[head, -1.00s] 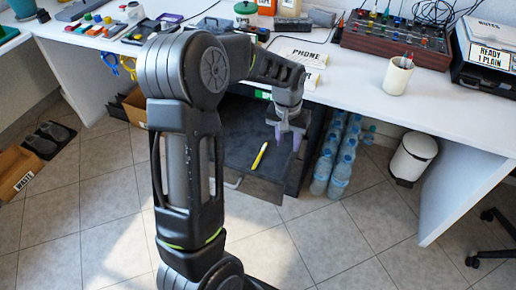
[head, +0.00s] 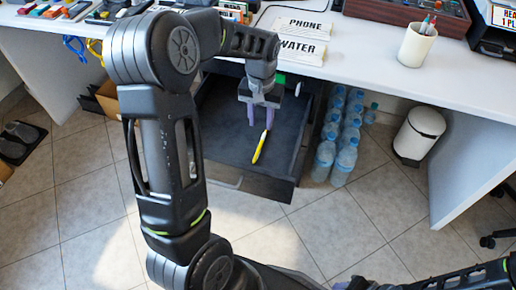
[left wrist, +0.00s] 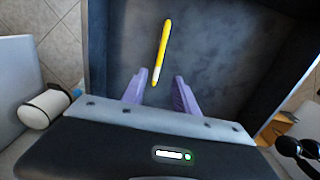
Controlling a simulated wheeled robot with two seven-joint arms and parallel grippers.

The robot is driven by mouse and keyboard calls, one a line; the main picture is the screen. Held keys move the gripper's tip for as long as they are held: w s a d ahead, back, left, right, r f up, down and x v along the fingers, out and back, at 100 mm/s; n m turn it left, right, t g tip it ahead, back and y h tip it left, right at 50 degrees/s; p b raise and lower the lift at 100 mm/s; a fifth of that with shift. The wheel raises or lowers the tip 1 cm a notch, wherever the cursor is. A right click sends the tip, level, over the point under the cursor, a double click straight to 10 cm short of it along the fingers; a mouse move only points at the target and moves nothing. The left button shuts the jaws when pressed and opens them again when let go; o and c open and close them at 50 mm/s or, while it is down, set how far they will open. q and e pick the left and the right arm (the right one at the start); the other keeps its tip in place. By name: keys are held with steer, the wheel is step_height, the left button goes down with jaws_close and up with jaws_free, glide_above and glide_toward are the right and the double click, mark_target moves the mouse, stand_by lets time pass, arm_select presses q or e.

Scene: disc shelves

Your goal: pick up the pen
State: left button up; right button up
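The yellow pen (head: 260,147) lies on the dark floor of an open drawer (head: 218,143) under the white desk. In the left wrist view the left gripper (left wrist: 158,92) is open and empty, and the pen's near end lies between and beyond the fingertips. The exact height above the pen is hard to tell.
Water bottles (head: 335,150) stand right of the drawer, with a white bin (head: 419,135) beyond. The white desk (head: 385,75) overhangs the drawer and carries a pen cup (head: 417,45) and labels. Tiled floor in front is clear.

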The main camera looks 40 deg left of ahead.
mark_target(261, 142)
arm_select(q)
steer(key=shift+f+b, duration=0.35)
steer(key=shift+f, duration=0.9)
steer(key=f, duration=0.1)
steer(key=f+b, duration=0.1)
steer(key=f, duration=0.2)
steer(key=shift+d+f+b, duration=0.2)
steer(key=shift+d+b, duration=0.05)
steer(key=shift+b, duration=0.1)
steer(key=shift+f, duration=0.4)
jaws_close()
